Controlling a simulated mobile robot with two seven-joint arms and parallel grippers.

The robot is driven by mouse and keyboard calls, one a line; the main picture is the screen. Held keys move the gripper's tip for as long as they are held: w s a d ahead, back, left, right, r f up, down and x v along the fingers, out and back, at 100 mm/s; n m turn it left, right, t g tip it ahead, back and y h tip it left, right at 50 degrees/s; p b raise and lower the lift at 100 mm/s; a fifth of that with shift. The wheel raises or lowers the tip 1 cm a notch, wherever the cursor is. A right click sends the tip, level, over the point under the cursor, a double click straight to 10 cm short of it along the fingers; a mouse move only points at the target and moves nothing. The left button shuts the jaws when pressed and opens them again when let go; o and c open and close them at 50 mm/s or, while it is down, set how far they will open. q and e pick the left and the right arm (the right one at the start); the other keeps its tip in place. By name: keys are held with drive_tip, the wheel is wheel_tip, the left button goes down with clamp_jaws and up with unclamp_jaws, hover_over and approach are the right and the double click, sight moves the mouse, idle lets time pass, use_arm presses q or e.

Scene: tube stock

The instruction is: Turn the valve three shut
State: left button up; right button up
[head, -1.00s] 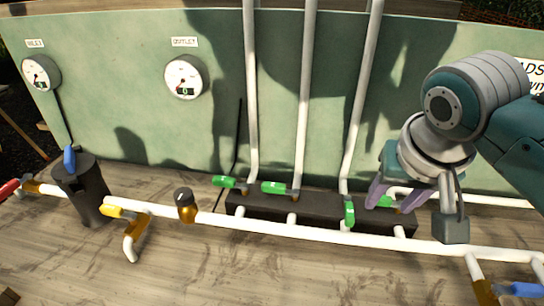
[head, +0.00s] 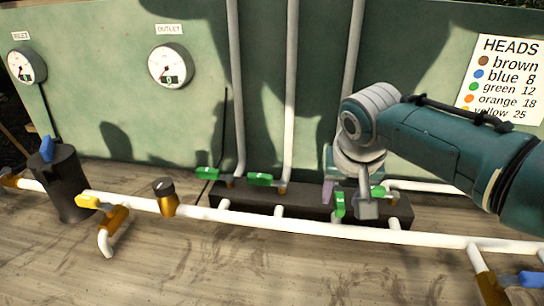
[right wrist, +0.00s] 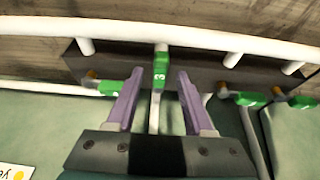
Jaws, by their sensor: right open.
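The valve three handle (head: 340,204) is green and points toward me, roughly in line with its white pipe. In the right wrist view its green handle (right wrist: 160,66) bears a "3". My right gripper (head: 342,194) is open over this valve. In the right wrist view its two purple fingers (right wrist: 160,76) stand on either side of the handle, with gaps showing. My left gripper is not in view.
Other green handles, (head: 208,173), (head: 260,179) and (head: 377,192), lie crosswise along the dark manifold (head: 308,206). A long white pipe (head: 330,231) runs in front. Tall white pipes rise behind. The inlet gauge (head: 26,65) and outlet gauge (head: 171,66) are on the green wall.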

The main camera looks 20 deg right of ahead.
drive_tip(key=shift+w+d+f, duration=0.1)
drive_tip(key=shift+f, duration=0.25)
clamp_jaws()
idle(1.3)
